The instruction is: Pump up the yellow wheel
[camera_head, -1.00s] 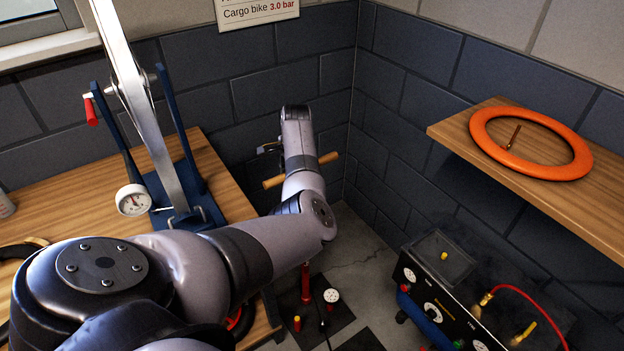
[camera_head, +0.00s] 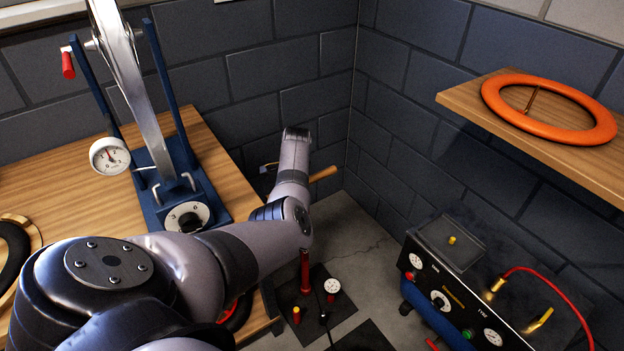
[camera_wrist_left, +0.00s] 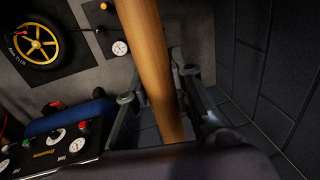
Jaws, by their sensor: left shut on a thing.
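My left gripper (camera_wrist_left: 160,95) is shut on a wooden crossbar handle (camera_wrist_left: 150,50). In the head view the handle (camera_head: 323,174) sticks out to the right of my left arm, which hides most of the gripper. Below, a red pump barrel (camera_head: 305,272) stands on a dark mat beside a round white gauge (camera_head: 332,286). The join between handle and barrel is hidden by my arm. The yellow wheel (camera_wrist_left: 38,42), with a black tyre, lies on a dark mat in the left wrist view. The pump gauge (camera_wrist_left: 120,47) shows near it. My right gripper is not in view.
A compressor panel (camera_head: 445,290) with a red hose stands at lower right. An orange ring (camera_head: 545,118) lies on a shelf (camera_head: 470,103). Brick walls close the corner behind my arm.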

